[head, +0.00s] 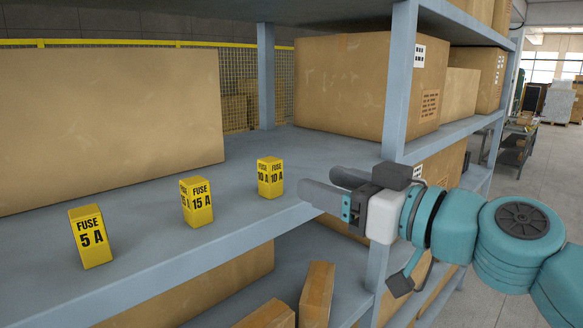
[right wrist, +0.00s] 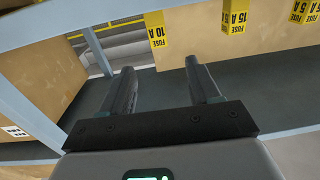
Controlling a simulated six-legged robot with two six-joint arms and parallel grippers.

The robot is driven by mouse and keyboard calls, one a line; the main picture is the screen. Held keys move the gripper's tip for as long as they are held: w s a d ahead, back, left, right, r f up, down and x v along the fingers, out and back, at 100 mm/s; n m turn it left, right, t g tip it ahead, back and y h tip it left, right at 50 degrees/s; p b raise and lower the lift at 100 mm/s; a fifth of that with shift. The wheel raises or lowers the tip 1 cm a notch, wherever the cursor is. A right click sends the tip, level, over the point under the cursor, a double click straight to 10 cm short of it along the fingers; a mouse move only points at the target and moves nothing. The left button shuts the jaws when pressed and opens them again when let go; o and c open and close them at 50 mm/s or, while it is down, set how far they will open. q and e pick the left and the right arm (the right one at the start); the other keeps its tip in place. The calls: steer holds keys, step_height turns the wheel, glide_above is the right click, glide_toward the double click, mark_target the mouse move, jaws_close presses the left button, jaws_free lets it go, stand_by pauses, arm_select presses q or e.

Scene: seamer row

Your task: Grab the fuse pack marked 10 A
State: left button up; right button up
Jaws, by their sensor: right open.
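The yellow fuse pack marked 10 A (head: 271,177) stands upright on the grey shelf, the farthest right of three packs in the head view. It also shows at the top of the right wrist view (right wrist: 157,28), beyond the finger ends and between their lines. The 15 A pack (head: 197,202) and the 5 A pack (head: 90,236) stand to its left. My right gripper (head: 320,181) is open and empty, just right of the 10 A pack near the shelf's front edge, with a gap between them. My left gripper is not in view.
A grey shelf post (head: 400,85) rises close behind my right gripper. A large carton (head: 105,125) stands behind the packs, and another (head: 365,85) stands at the back right. Smaller boxes (head: 317,292) lie on the lower shelf. Bare shelf surrounds the packs.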

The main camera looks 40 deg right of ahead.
mark_target(263, 162)
steer(key=w, duration=0.4)
steer(key=w+a+p, duration=0.1)
steer(key=w, duration=0.9)
steer(key=shift+w+a, duration=0.25)
steer(key=shift+s+d, duration=0.1)
steer(key=shift+s, duration=0.1)
steer(key=shift+w, duration=0.2)
steer(key=c, duration=1)
steer(key=shift+s, duration=0.15)
steer(key=shift+c, duration=0.2)
